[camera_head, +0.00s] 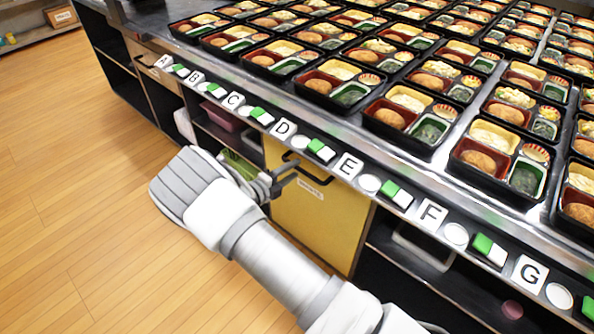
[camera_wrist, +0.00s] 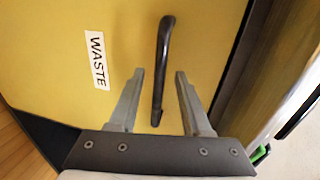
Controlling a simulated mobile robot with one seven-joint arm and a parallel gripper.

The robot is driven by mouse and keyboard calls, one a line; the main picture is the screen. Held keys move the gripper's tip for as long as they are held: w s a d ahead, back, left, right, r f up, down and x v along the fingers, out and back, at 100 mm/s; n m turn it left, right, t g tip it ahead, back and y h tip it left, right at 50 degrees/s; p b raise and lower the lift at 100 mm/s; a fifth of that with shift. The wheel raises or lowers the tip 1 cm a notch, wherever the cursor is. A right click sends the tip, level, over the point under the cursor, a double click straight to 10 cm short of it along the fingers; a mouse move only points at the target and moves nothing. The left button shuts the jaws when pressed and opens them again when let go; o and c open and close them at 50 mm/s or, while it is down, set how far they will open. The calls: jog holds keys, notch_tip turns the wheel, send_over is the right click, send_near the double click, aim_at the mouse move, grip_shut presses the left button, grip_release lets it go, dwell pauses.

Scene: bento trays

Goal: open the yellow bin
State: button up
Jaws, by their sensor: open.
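The yellow bin (camera_head: 318,222) is a yellow front panel under the counter, and it looks closed. It also fills most of the wrist view (camera_wrist: 70,70), with a white label (camera_wrist: 97,60) reading WASTE. Its dark bar handle (camera_wrist: 163,70) runs lengthwise between my two fingers in the wrist view. In the head view the handle (camera_head: 318,180) shows near the top of the panel. My gripper (camera_head: 287,175) is open, its fingertips near the handle with one on each side. In the wrist view the fingers (camera_wrist: 161,76) stand apart from the handle.
The counter (camera_head: 400,150) above holds many filled bento trays, with lettered cards and green-and-white blocks along its front edge. Open shelves (camera_head: 430,245) flank the bin. A second handled panel (camera_head: 150,68) is at the far left. The wooden floor (camera_head: 80,200) is clear.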

jog(key=shift+x, duration=1.3)
grip_shut()
dwell(0.5)
